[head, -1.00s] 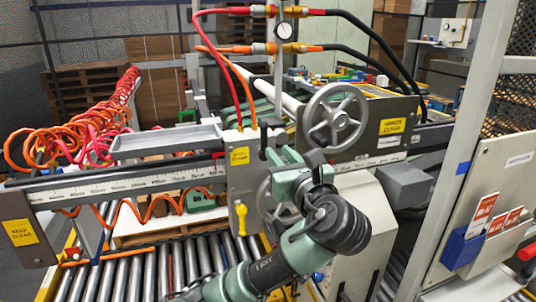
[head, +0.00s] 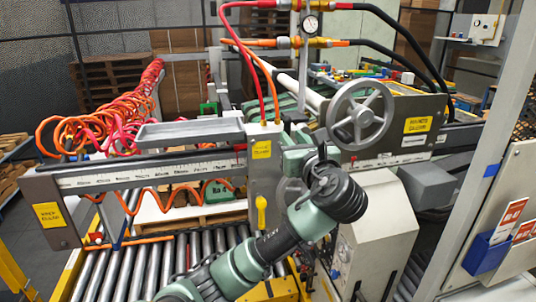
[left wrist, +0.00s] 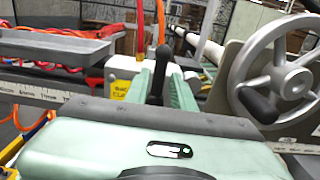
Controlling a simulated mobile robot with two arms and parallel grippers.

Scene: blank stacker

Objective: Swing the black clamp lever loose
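The black clamp lever (left wrist: 157,75), an upright stem with a rounded knob, stands at the middle of the left wrist view. My left gripper (left wrist: 165,84) has its two green fingers on either side of the lever, and a narrow gap seems to show between them, so it looks open. I cannot tell whether a finger touches the lever. In the head view my left gripper (head: 300,135) is at the top of the grey clamp block by the rail, and my wrist hides most of the lever. My right gripper is not in view.
A grey handwheel (head: 360,116) stands just right of my gripper. A ruler rail (head: 140,175) and a grey tray (head: 190,132) lie to the left. Red and orange hoses (head: 268,85) rise behind the block. A yellow handle (head: 262,212) hangs below it.

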